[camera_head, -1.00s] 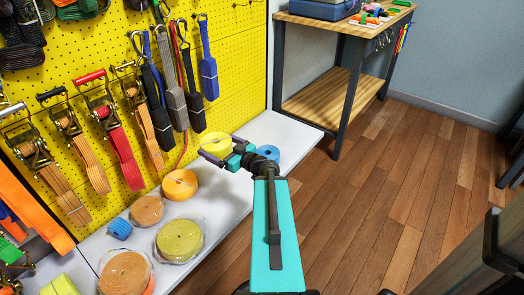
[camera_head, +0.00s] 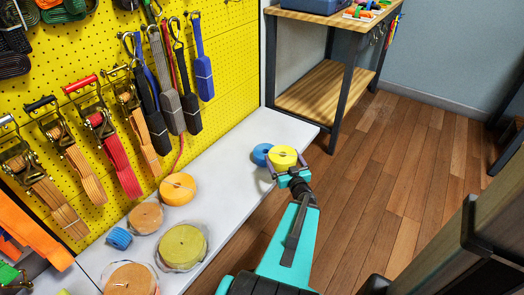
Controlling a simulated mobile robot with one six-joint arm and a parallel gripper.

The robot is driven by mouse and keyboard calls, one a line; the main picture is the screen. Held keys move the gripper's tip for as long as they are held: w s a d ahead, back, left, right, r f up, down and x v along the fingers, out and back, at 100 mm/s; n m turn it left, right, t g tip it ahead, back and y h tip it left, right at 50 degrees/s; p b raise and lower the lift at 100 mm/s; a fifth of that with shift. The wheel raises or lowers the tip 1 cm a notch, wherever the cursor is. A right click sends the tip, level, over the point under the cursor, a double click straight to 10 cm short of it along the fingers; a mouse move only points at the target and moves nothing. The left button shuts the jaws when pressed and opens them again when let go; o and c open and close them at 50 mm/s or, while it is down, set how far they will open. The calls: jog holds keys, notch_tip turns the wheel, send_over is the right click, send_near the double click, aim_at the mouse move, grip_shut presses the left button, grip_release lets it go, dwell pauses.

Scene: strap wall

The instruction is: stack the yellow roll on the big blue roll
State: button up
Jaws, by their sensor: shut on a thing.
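My gripper (camera_head: 282,168) is shut on the yellow roll (camera_head: 284,156) near the right edge of the white shelf, its fingers at the roll's sides. The big blue roll (camera_head: 261,154) lies on the shelf just left of the yellow roll in the picture. The yellow roll covers the right part of the blue roll in this view. I cannot tell how high the yellow roll is above the shelf, or whether the two rolls touch.
On the white shelf (camera_head: 225,168) stand an orange roll (camera_head: 177,194), a tan roll (camera_head: 146,217), a small blue roll (camera_head: 118,238) and a larger wrapped yellow-green roll (camera_head: 183,246). Straps hang on the yellow pegboard (camera_head: 232,75) behind. A wooden bench (camera_head: 320,92) stands beyond the shelf.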

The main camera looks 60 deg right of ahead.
dwell(0.3)
jog(key=b, duration=0.4)
send_over(268, 149)
jog(key=shift+w+f, duration=0.1)
jog(key=shift+f, duration=0.65)
jog(key=shift+f+b, duration=1.05)
jog(key=shift+f, duration=0.65)
jog(key=shift+f, duration=0.2)
jog(key=o, duration=1)
jog(key=shift+r, duration=0.15)
